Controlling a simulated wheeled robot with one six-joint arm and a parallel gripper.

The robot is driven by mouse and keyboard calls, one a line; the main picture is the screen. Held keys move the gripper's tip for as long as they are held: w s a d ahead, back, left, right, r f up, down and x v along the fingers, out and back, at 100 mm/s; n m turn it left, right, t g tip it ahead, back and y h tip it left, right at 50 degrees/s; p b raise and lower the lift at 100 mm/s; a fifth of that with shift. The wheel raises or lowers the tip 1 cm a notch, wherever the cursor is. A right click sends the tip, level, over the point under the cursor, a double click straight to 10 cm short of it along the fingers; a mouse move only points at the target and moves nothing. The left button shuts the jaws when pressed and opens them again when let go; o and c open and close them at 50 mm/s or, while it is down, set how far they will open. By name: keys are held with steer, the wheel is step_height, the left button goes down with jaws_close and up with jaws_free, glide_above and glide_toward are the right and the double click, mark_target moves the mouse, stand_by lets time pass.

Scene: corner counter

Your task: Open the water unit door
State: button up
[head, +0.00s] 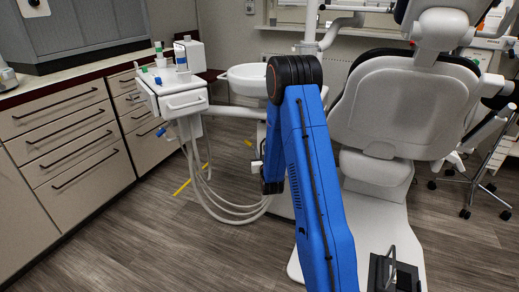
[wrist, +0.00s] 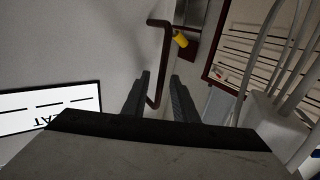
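In the wrist view a pale grey-white panel (wrist: 90,45), which looks like the water unit door, fills the left and middle. A dark brown bar handle (wrist: 164,50) with bent ends stands off it. My gripper (wrist: 160,75) is open, its two dark fingers on either side of the handle's lower part in the picture. I cannot tell whether either finger touches it. In the head view my blue arm hides most of the water unit, and the gripper's fingers are not visible. The white bowl (head: 243,80) shows left of the arm.
A white instrument unit (head: 183,103) with hanging hoses (head: 215,204) stands left of the arm. Drawers (head: 70,140) line the left wall. The dental chair (head: 385,105) is right of the arm. Wood floor (head: 130,245) is clear at lower left. A white label (wrist: 50,107) shows in the wrist view.

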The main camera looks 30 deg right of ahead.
jaws_close()
stand_by(1.5)
